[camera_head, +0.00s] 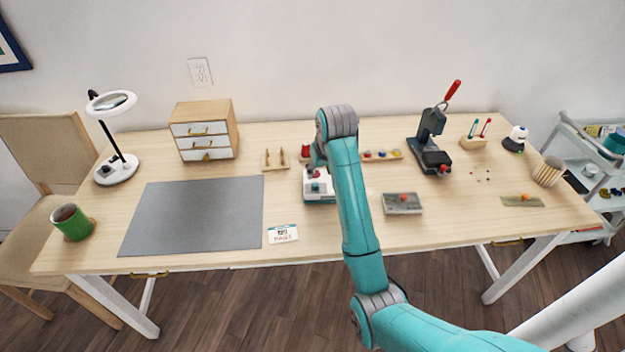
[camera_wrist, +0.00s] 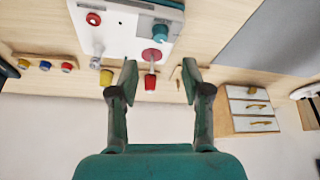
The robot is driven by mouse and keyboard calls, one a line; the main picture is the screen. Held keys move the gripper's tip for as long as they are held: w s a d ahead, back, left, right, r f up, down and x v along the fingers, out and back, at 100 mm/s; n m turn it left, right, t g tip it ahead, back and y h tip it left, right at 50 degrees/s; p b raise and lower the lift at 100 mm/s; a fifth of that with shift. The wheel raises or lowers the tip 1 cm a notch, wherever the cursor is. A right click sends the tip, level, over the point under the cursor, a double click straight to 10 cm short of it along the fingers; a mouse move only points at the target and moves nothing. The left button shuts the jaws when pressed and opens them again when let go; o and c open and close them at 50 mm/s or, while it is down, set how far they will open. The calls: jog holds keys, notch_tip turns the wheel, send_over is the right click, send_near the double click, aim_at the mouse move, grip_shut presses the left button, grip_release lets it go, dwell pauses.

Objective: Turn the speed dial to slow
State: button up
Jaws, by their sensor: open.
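A white sewing machine (camera_head: 320,197) stands near the middle of the table, partly hidden behind my arm. In the wrist view, the machine (camera_wrist: 120,30) is at the top. It carries a teal knob (camera_wrist: 160,29), a red round part (camera_wrist: 151,55) and a smaller red knob (camera_wrist: 93,19). I cannot tell for certain which is the speed dial, nor read its setting. My gripper (camera_wrist: 160,78) is open, its fingers spread apart in front of the machine with nothing seen held between them. In the head view the fingers are mostly hidden by my arm.
A red spool (camera_wrist: 150,83) and a yellow spool (camera_wrist: 106,77) are by the machine. A grey mat (camera_head: 195,215) and a drawer box (camera_head: 205,130) are left.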

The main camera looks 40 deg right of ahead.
aim_at(315, 184)
jog(key=x, duration=0.9)
grip_shut()
